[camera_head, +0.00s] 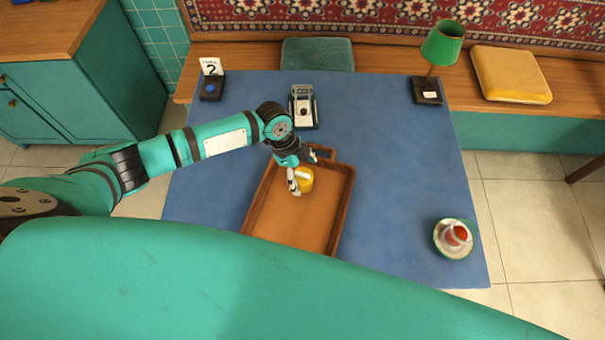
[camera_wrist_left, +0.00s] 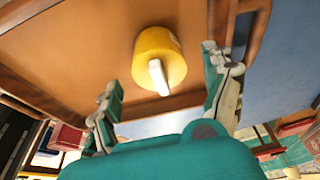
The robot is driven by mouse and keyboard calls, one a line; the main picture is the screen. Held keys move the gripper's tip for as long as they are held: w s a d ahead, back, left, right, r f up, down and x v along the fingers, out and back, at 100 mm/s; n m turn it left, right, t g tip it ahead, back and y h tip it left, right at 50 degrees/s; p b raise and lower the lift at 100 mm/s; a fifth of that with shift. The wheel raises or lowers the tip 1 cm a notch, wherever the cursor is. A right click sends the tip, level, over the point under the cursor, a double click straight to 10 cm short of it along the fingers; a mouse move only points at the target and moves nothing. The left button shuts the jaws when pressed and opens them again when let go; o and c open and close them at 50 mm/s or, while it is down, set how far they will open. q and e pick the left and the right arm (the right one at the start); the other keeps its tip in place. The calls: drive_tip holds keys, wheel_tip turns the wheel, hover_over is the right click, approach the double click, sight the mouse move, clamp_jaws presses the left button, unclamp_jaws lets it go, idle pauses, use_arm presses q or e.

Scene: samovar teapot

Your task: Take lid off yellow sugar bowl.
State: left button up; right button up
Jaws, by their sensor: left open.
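The yellow sugar bowl (camera_head: 307,184) stands in the far part of the brown wooden tray (camera_head: 290,222). Its pale bar-like handle, apparently on the lid, shows in the wrist view, where the yellow bowl (camera_wrist_left: 151,42) is at upper middle. The lid's edge cannot be told apart from the bowl. My left gripper (camera_head: 304,171) is open over the tray, close to the bowl. In the wrist view, the open left gripper (camera_wrist_left: 162,72) has one finger on each side of the bowl, with gaps and no visible contact. My right gripper is not in view.
The blue table has a black-and-white device (camera_head: 303,107) behind the tray, a green lamp (camera_head: 441,45) at back right, and a numbered sign (camera_head: 211,67) at back left. A saucer with a glass of red tea (camera_head: 457,235) stands at right.

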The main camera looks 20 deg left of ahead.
sight(306, 174)
use_arm(q)
drive_tip(key=c, duration=1.1)
drive_tip(key=shift+r, duration=0.1)
drive_tip(key=shift+w+r, duration=0.1)
drive_tip(key=shift+r, duration=0.4)
wheel_tip(306, 174, up, 2)
drive_tip(key=shift+r+b, duration=0.15)
drive_tip(key=shift+b, duration=0.55)
drive_tip(key=shift+s+a+r+b, duration=0.25)
drive_tip(key=shift+s+b, duration=0.2)
drive_tip(key=shift+s, duration=2.25)
drive_tip(key=shift+s+a+r+b, duration=0.2)
drive_tip(key=shift+s+b, duration=0.25)
drive_tip(key=shift+s, duration=2.2)
drive_tip(key=shift+s+a+r+b, duration=0.15)
drive_tip(key=shift+s+r+b, duration=0.25)
drive_tip(key=shift+s, duration=2.3)
